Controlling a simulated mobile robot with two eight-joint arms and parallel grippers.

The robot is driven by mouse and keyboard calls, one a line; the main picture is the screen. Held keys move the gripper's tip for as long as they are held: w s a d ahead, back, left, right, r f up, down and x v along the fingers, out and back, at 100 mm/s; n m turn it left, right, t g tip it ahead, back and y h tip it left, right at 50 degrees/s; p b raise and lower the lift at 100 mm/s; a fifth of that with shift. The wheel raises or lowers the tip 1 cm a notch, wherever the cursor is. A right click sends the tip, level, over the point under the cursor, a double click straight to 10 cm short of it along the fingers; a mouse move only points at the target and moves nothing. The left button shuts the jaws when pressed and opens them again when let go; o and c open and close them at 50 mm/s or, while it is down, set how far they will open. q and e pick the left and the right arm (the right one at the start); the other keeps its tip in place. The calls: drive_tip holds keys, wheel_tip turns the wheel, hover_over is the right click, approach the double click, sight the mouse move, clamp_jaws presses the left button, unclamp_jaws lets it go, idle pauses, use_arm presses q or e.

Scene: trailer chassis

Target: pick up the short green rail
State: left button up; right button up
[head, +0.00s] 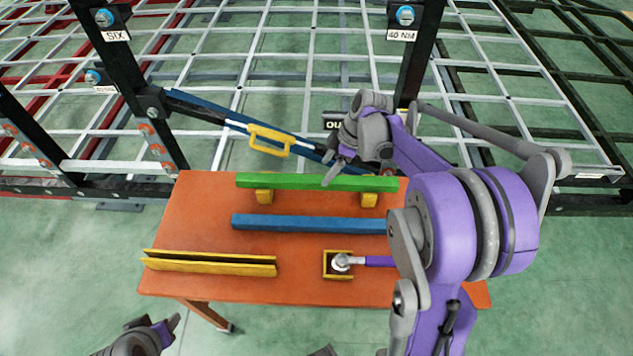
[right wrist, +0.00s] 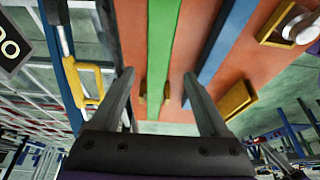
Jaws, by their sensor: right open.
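A green rail (head: 290,181) lies level across two yellow blocks near the far edge of the orange table (head: 190,225). My right gripper (head: 333,168) is over the rail, right of its middle, with its fingers pointing down. In the right wrist view the green rail (right wrist: 161,55) runs between the two open fingers of the right gripper (right wrist: 160,95), with nothing held. Whether the fingers touch the rail cannot be told. My left gripper (head: 170,330) shows at the lower left, away from the table; its jaw state is unclear.
A blue rail (head: 300,223) lies in front of the green one. A yellow channel (head: 210,263) lies at the front left, and a small yellow box (head: 338,275) holds a purple-handled tool. A blue bar with a yellow handle (head: 268,140) stands behind, before the chassis grid.

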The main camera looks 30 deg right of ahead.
sight(317, 179)
drive_tip(key=x, duration=0.5)
drive_tip(key=shift+w+a, duration=0.15)
drive_tip(key=shift+w, duration=0.2)
drive_tip(key=shift+s, duration=0.1)
clamp_jaws()
idle(1.0)
